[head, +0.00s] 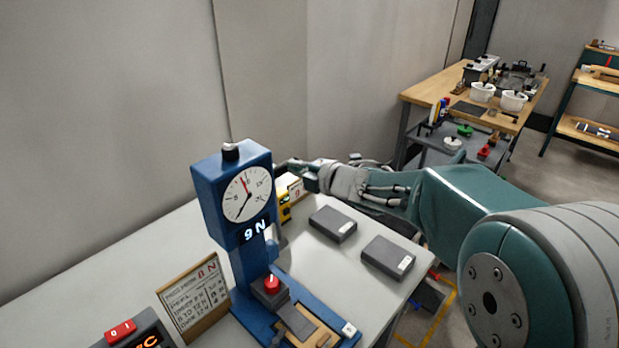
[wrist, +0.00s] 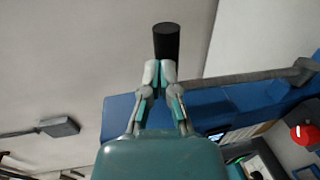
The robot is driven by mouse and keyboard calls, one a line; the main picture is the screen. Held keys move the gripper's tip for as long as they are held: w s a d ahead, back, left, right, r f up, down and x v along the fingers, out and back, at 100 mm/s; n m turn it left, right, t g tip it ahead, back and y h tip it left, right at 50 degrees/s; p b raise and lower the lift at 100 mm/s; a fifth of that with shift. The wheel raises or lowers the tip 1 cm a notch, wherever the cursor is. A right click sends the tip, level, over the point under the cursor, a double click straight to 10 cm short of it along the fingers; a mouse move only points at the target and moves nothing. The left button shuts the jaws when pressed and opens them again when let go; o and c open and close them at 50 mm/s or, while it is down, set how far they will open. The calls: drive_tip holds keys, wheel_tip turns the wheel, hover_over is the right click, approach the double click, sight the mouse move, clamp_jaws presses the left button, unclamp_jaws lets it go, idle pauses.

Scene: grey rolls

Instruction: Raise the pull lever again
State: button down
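The blue press (head: 250,262) stands on the light table, with a round dial (head: 249,194) and a display reading about 8 N or 9 N. In the wrist view, the pull lever's grey bar (wrist: 250,76) runs along the press toward my fingers and has a black grip (wrist: 167,42). My gripper (wrist: 159,74) has its fingertips close together around the lower end of the black grip. The part between the fingers is hidden. In the head view, my gripper (head: 300,168) is at the upper right side of the press, and the grip is not clear there.
Two dark grey boxes (head: 333,223) (head: 388,256) lie on the table right of the press. A yellow device (head: 285,207) stands behind it. A sign (head: 194,297) and a red-switch box (head: 130,336) are at front left. The wall (head: 110,130) is behind.

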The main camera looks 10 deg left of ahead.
drive_tip(key=shift+r+x, duration=0.25)
drive_tip(key=shift+x, duration=0.95)
drive_tip(key=shift+r, duration=0.15)
drive_tip(key=shift+a+r, duration=0.1)
